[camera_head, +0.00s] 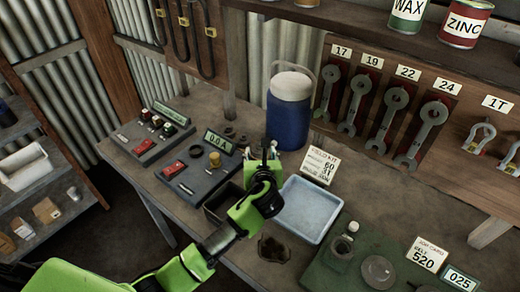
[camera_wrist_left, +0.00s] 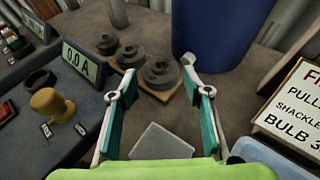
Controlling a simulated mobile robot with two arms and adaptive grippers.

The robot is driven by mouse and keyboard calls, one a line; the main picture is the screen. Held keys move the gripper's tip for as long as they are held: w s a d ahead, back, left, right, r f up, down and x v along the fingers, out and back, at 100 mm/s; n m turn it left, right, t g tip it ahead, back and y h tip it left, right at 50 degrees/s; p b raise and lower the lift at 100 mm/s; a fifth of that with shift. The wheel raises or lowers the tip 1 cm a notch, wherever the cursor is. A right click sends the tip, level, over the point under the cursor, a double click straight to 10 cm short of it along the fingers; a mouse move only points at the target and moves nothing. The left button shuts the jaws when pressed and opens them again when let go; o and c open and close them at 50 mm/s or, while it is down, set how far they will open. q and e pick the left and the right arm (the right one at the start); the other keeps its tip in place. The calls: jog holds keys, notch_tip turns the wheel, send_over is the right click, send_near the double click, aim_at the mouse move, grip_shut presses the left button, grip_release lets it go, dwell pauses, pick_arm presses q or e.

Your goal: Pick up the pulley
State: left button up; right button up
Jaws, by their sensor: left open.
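Three dark grey stepped pulleys stand in a row in the left wrist view: a near one (camera_wrist_left: 162,72), a middle one (camera_wrist_left: 131,55) and a far one (camera_wrist_left: 107,43). The near one sits on a thin wooden base. My left gripper (camera_wrist_left: 155,88) is open and empty, its two fingers spread on the near side of the near pulley, which shows beyond and between the tips. In the head view the left gripper (camera_head: 266,152) points at the back of the bench and partly hides the pulleys. My right gripper is not in view.
A blue drum with a white lid (camera_head: 289,108) stands just behind the pulleys. A meter reading 0.0 A (camera_wrist_left: 83,62) and a yellow knob (camera_wrist_left: 50,105) are at the left. A pale blue tray (camera_head: 309,211) and a field kit card (camera_head: 320,165) are at the right.

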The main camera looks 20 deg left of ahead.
pick_arm(q)
jog(key=shift+x, duration=2.65)
jog(key=c, duration=0.9)
